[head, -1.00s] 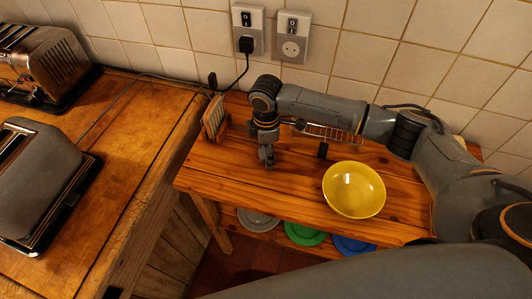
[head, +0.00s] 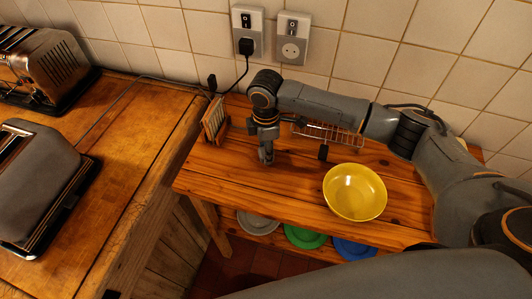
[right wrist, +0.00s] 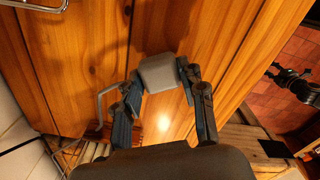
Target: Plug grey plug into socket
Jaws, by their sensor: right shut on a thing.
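My right gripper (head: 266,155) hangs fingers-down over the wooden shelf, left of the yellow bowl. In the right wrist view its fingers (right wrist: 160,95) are shut on a light grey block, which looks like the grey plug (right wrist: 158,72). A bent grey strand, possibly its cord, shows beside the left finger. In the head view the plug is too small to make out. A free socket (head: 291,48) with a black switch is on the tiled wall, above and behind the gripper. The socket to its left (head: 247,25) holds a black plug (head: 246,46).
The yellow bowl (head: 355,191) stands on the shelf top (head: 290,195). A toast rack (head: 215,118) stands left. Two toasters are on the left counter. Plates lie on the lower shelf.

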